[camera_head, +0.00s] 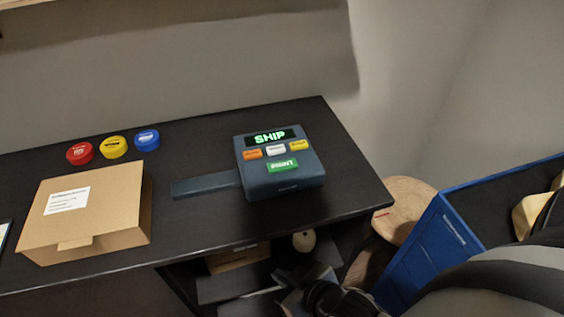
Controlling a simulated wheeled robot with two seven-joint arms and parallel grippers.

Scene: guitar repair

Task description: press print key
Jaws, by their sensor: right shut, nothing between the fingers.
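The label printer (280,170) is a dark grey-blue box near the right end of the black worktop. Its screen (270,137) shows SHIP in green letters. Below the screen is a row of an orange key (252,154), a white key (275,150) and a yellow key (299,145). The green print key (283,167) sits beneath them, uncovered. A flat dark arm of the device extends left. My right gripper (294,286) is shut and empty, low at the bottom edge, in front of and below the worktop, apart from the printer. My left gripper is out of view.
A closed cardboard box (118,205) with a white label stands left on the worktop (200,225). Behind it are red (80,153), yellow (113,147) and blue (147,140) round tins. A blue bin (435,245) stands right. Shelves with items lie under the worktop.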

